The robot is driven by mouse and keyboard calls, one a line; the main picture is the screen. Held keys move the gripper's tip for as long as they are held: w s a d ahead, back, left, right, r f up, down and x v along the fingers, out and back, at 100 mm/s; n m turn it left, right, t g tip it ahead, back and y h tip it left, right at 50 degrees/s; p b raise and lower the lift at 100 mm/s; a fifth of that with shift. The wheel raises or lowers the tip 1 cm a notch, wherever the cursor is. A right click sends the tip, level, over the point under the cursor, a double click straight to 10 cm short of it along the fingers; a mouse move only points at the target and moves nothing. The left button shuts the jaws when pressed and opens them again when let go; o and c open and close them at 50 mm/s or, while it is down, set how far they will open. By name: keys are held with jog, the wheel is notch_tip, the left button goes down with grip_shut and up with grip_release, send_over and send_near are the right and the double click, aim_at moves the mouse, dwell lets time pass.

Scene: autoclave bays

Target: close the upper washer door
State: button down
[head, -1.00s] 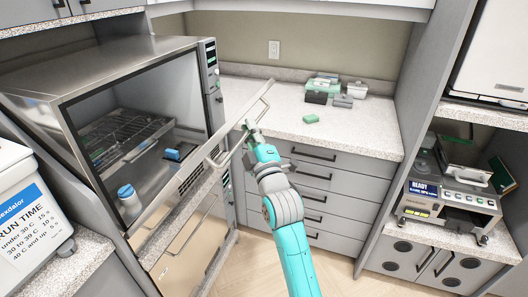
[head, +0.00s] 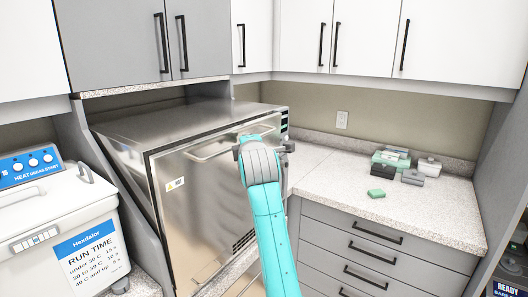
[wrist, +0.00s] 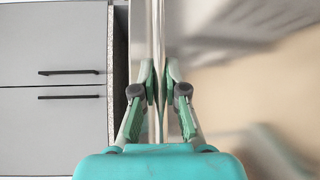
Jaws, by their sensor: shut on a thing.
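The upper washer door (head: 205,190) is a steel panel with a small white label. In the head view it stands upright across the front of the washer (head: 180,122) and covers its opening. I cannot tell whether it is fully seated. The door's bar handle (head: 208,153) runs along its upper part. My gripper (wrist: 158,90) is shut on the handle bar (wrist: 158,30) in the wrist view, one finger on each side. In the head view my own arm hides the fingertips and the right part of the handle.
A white heat unit (head: 62,225) stands at the left. To the right is a speckled counter (head: 330,185) with small boxes (head: 400,163) and a green block (head: 376,193). Grey drawers (head: 385,245) are below it, and wall cupboards (head: 360,35) hang above.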

jog(key=shift+w+a, duration=0.55)
jog(key=shift+a, duration=0.1)
jog(key=c, duration=1.2)
grip_release()
jog(key=s+d+r, duration=0.1)
jog(key=s, duration=1)
jog(key=shift+s+d+r, duration=0.3)
jog(key=shift+s+d, duration=0.1)
